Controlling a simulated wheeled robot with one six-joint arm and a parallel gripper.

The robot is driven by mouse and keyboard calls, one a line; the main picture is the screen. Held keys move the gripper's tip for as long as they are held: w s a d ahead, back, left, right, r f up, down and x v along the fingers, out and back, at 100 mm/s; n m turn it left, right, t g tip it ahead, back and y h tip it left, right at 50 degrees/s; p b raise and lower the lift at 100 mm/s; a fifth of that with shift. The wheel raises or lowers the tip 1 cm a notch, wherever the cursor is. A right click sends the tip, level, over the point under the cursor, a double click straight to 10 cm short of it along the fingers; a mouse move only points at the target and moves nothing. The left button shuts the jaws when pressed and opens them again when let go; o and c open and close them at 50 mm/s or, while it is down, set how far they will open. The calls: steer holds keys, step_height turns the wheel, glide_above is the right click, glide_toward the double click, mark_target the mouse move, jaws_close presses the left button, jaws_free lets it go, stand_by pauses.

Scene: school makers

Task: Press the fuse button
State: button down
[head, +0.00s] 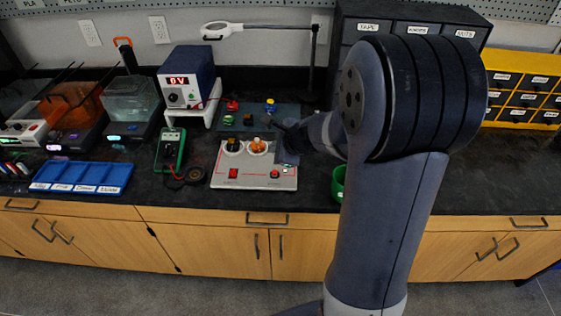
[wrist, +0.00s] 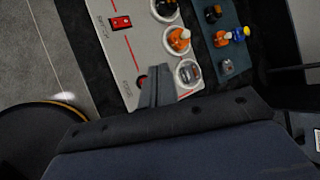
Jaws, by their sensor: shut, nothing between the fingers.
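The grey-white panel (head: 224,178) lies on the dark bench. It carries a red rocker switch (head: 233,173) on its left and a small red fuse button (head: 275,174) on its right. My gripper (head: 286,158) is over the panel's right side, just behind the button. In the wrist view, the closed fingers (wrist: 157,82) point at the panel beside the fuse button (wrist: 142,80), covering part of it. I cannot tell whether they touch it. The rocker switch (wrist: 121,22) is clear of the fingers.
Knobs and orange parts (head: 257,146) stand on the panel behind the button. A power supply (head: 187,78), green multimeter (head: 170,149) and blue tray (head: 82,178) are to the left. A green round item (head: 338,182) is partly hidden by my arm.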

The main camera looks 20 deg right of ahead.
mark_target(275, 172)
steer(key=shift+w+d+r+m, duration=0.15)
steer(key=shift+w+d+m, duration=0.35)
steer(key=shift+w+m, duration=0.25)
step_height(275, 172, down, 9)
steer(key=b, duration=0.8)
steer(key=shift+r, duration=0.1)
stand_by(1.5)
steer(key=shift+f+b, duration=0.4)
steer(key=shift+b, duration=0.2)
steer(key=shift+f+b, duration=0.5)
stand_by(0.4)
steer(key=shift+r, duration=0.1)
steer(key=shift+r+p, duration=0.85)
